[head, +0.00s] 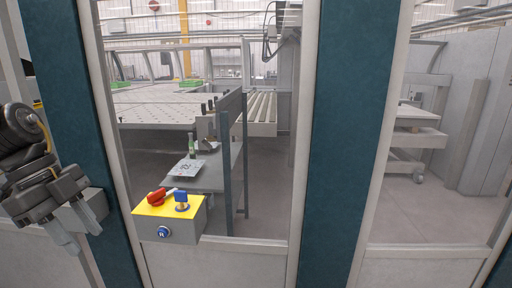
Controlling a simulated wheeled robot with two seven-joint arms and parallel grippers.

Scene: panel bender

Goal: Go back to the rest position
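My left gripper (83,239) is at the left edge of the head view, pointing down and to the right. Its two fingers are apart, with nothing seen between them. It is left of the yellow-topped control box (170,222) and not touching it. The box carries a red rotary handle (157,197), a blue switch (181,200) and a round blue button (164,232) on its front. My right gripper is not in view.
A teal post (347,130) stands right of centre, and another (82,110) is behind my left arm. Between them, a framed panel (270,247) stands before a grey bench (205,178) and a perforated table (160,105). Bare floor (400,210) shows beyond at right.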

